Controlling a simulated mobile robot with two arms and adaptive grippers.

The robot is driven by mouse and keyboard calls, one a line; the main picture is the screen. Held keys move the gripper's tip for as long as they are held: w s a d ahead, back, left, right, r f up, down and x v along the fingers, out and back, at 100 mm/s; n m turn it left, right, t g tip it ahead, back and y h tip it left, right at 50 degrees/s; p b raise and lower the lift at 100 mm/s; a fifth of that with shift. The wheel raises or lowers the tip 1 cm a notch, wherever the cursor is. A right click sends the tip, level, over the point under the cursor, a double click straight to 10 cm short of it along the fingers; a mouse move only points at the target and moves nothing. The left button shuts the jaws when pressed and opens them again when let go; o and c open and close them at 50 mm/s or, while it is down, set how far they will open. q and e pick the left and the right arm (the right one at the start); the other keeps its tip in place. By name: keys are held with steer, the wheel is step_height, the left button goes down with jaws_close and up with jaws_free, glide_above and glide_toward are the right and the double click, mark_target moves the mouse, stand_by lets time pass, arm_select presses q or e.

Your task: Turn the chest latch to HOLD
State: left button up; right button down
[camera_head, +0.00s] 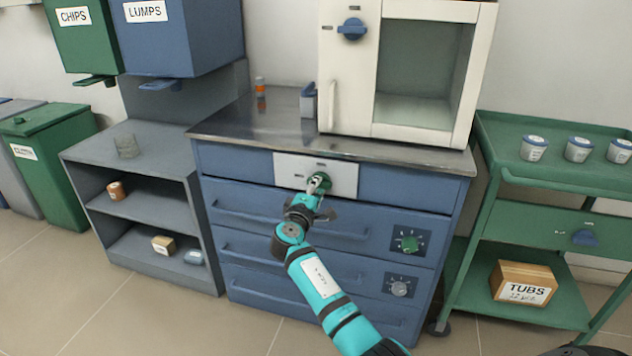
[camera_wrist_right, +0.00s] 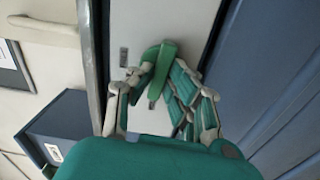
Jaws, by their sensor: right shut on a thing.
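The chest latch is a green turning handle (camera_head: 325,179) on a white plate (camera_head: 346,180) in the top front of the blue chest (camera_head: 228,163). My right gripper (camera_head: 317,187) reaches it from the front and is shut on it. In the right wrist view, the fingers of the right gripper (camera_wrist_right: 166,88) close on both sides of the green handle (camera_wrist_right: 163,66). Small dark marks sit on the plate around the latch; their words are too small to read. The gripper hides part of the handle in the head view. My left gripper is not in view.
A white furnace (camera_head: 347,90) with a blue knob (camera_head: 352,29) stands on the chest top. Lower on the chest are a green dial (camera_head: 409,243) and a grey dial (camera_head: 400,287). A green cart (camera_head: 494,180) stands close at the right, a grey shelf (camera_head: 90,150) at the left.

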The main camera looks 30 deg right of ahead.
steer(key=shift+r+n+p, duration=0.1)
steer(key=shift+n+p, duration=0.25)
steer(key=shift+n, duration=0.35)
steer(key=c, duration=1.3)
jaws_free()
steer(key=v, duration=1.2)
